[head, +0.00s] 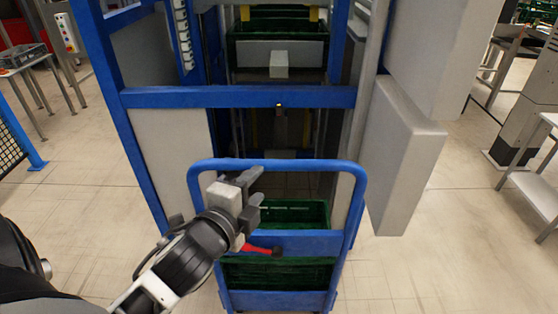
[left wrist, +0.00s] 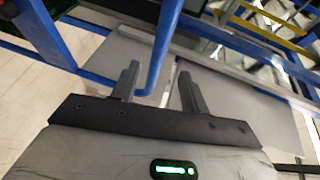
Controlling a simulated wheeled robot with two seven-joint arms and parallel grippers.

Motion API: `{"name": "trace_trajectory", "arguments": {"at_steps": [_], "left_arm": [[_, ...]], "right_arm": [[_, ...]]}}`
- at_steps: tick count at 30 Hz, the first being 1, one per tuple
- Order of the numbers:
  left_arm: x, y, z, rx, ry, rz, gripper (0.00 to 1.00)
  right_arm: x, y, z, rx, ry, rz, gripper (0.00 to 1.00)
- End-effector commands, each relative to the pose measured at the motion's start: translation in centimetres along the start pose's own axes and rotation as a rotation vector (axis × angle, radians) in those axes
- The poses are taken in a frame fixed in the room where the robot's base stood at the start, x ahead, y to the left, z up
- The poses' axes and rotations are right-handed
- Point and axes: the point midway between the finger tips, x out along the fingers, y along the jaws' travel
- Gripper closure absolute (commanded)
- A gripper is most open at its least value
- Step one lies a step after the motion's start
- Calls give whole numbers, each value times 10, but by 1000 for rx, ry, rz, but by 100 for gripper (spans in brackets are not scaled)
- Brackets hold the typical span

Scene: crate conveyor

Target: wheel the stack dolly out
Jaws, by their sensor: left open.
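The stack dolly has a blue tubular push handle (head: 290,164) and stands at the front of the blue machine frame, with green crates (head: 300,215) behind its bars. My left gripper (head: 252,187) is open at the left part of the handle, below its top bar. In the left wrist view a blue tube (left wrist: 163,50) runs down between the two spread fingers (left wrist: 160,82), and the fingers are not closed on it. A red lever with a dark end (head: 262,249) shows at the dolly's crossbar, partly behind my gripper. My right gripper is out of view.
The blue frame (head: 240,97) rises behind the dolly, with another green crate (head: 277,20) high inside. Grey panels (head: 400,160) stand close on the right. A shelf table (head: 535,190) is at far right. Pale floor is open on both sides.

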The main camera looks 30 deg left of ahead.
Motion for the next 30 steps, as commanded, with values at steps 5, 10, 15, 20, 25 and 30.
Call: {"name": "trace_trajectory", "arguments": {"at_steps": [5,10,15,20,25,30], "left_arm": [[42,-2,-1,-3,1,-1,55],[78,-2,-1,-5,1,0,55],[105,0,-1,-5,1,2,55],[118,0,-1,-5,3,3,55],[122,0,-1,-5,3,3,55],[122,0,-1,-5,3,3,55]], "right_arm": [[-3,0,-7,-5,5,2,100],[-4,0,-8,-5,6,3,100],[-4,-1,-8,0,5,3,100],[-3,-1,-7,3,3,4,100],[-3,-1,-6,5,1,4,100],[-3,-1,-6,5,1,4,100]]}}
